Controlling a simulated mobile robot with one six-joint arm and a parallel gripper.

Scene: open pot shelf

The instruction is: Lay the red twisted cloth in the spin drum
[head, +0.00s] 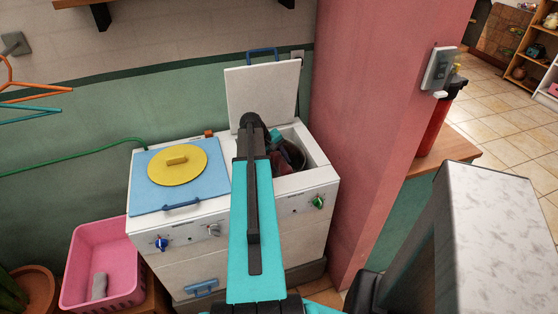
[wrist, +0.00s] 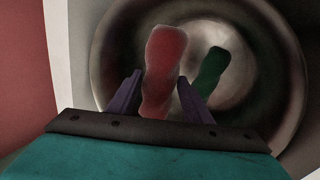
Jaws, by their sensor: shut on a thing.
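The red twisted cloth (wrist: 163,70) is between the fingers of my gripper (wrist: 160,92) in the wrist view. My gripper is shut on it, and the cloth stretches lengthwise away from the camera. Below it is the round metal spin drum (wrist: 235,110), with a dark green cloth (wrist: 212,70) inside. In the head view the drum (head: 293,154) is the open right compartment of the white twin-tub washer (head: 280,235). My arm hides part of the opening, and a dark reddish patch of the cloth (head: 278,162) shows there.
The spin side's white lid (head: 262,95) stands upright behind the opening. A blue lid (head: 150,193) with a yellow disc (head: 177,163) covers the left tub. A pink wall (head: 375,130) stands close at the right. A pink basket (head: 82,290) holding a grey roll (head: 100,286) is at lower left.

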